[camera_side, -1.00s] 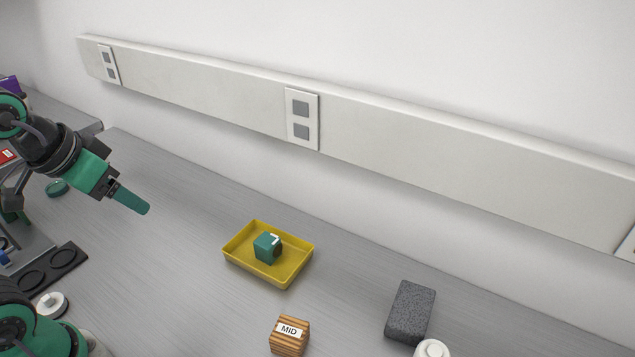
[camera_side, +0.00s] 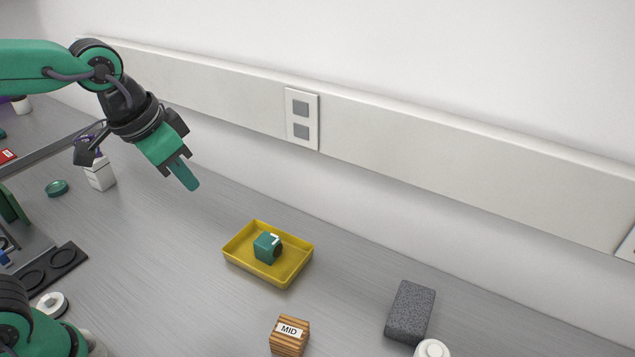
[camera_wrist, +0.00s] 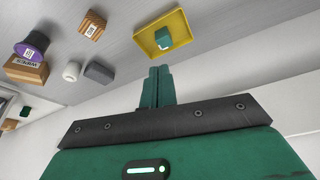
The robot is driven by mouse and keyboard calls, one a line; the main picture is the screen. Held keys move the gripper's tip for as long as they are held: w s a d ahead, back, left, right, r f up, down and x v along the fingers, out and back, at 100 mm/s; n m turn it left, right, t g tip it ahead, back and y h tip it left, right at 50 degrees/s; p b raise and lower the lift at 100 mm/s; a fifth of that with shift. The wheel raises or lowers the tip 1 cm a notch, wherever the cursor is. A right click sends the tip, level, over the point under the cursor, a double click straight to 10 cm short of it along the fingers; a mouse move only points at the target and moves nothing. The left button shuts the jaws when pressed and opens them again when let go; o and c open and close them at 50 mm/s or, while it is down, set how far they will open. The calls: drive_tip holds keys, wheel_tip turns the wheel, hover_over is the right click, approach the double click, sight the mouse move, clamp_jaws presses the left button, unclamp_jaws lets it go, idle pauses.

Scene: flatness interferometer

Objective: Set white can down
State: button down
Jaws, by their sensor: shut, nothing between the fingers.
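A white can (camera_side: 432,349) stands on the bench at the lower right of the side view, cut by the bottom edge. It also shows in the wrist view (camera_wrist: 72,72) as a small white round shape beside a grey block. My gripper (camera_side: 190,182) is shut and empty, high above the bench at the upper left of the side view. In the wrist view its green fingers (camera_wrist: 158,72) are together with nothing between them. The can is well apart from my gripper.
A yellow tray (camera_side: 237,262) holds a green block (camera_side: 266,248). A striped wooden block (camera_side: 289,337) marked MID and a dark grey block (camera_side: 410,312) stand nearer the can. A white box (camera_side: 100,178) is at left. The bench between tray and grey block is clear.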

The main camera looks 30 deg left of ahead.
sight(448, 356)
drive_tip(key=w+d+f+m+g, duration=0.1)
drive_tip(key=w+d+f+m, duration=0.15)
drive_tip(key=d, duration=0.65)
drive_tip(key=w+d+f+m+g, duration=0.15)
drive_tip(key=w+d, duration=0.25)
drive_tip(key=d, duration=0.4)
drive_tip(key=s+d+f+m, duration=0.2)
drive_tip(key=d+f, duration=0.3)
drive_tip(key=d, duration=0.3)
drive_tip(key=s+d+f+m+g+y, duration=0.1)
drive_tip(key=s+d+f, duration=0.1)
drive_tip(key=d+f, duration=0.4)
drive_tip(key=d, duration=0.3)
drive_tip(key=shift+s+d+f+m, duration=0.15)
drive_tip(key=shift+d+f+m, duration=0.1)
drive_tip(key=shift+m, duration=0.15)
drive_tip(key=f, duration=1)
drive_tip(key=shift+w+d, duration=0.25)
drive_tip(key=shift+d, duration=0.05)
drive_tip(key=shift+w+d, duration=0.45)
drive_tip(key=shift+d, duration=0.2)
drive_tip(key=shift+w+d, duration=0.45)
drive_tip(key=shift+d, duration=0.2)
drive_tip(key=shift+w+d, duration=0.1)
drive_tip(key=shift+d, duration=0.05)
